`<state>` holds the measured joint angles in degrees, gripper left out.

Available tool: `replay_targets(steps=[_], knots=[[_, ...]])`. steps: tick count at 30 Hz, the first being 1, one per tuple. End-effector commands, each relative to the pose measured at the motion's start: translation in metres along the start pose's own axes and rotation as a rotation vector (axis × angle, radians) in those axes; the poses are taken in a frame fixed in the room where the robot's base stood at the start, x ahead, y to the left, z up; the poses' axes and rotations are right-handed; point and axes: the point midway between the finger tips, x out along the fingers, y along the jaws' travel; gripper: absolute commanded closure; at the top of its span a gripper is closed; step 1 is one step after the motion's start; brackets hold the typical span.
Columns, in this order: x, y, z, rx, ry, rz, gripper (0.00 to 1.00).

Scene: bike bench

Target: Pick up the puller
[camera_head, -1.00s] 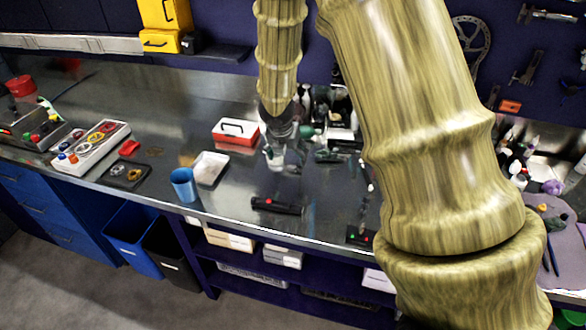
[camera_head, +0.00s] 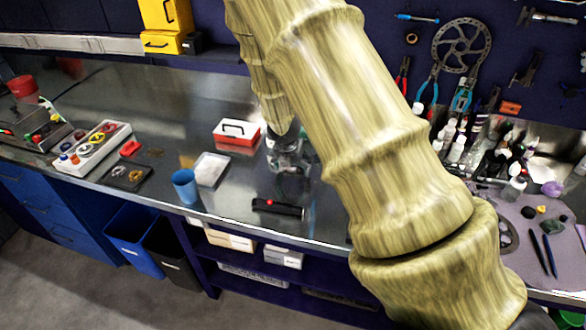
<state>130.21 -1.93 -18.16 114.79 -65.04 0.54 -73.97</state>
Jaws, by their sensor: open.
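My gripper (camera_head: 291,184) hangs at the end of my arm over the middle of the steel bench, behind the black bar-shaped object. Its fingers are small and blurred against the metal, and they look apart with nothing clear between them. I cannot pick out the puller with certainty. The black bar-shaped object with a red spot (camera_head: 277,207) lies near the bench's front edge, just in front of and below my gripper in the picture. My arm hides the bench to the right of the gripper.
A blue cup (camera_head: 185,186) and a white tray (camera_head: 210,170) stand left of my gripper. A red and white box (camera_head: 237,132) sits behind. Several bottles (camera_head: 457,148) crowd the right side. The bench (camera_head: 130,95) has clear room at back left.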

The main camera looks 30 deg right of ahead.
Motion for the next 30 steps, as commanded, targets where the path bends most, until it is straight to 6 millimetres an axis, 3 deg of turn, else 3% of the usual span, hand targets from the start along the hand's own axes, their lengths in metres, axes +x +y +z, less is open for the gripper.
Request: replay_targets(steps=[12, 21, 23, 30], knots=[[0.0070, 0.0002, 0.0003, 0.000, -0.001, 0.000, 0.20], [0.0070, 0.0002, 0.0003, 0.000, -0.001, 0.000, 0.71], [0.0068, 0.0003, 0.0004, 0.000, -0.001, 0.000, 0.75], [0.0060, 0.0003, 0.0008, 0.001, -0.001, 0.001, 0.75]])
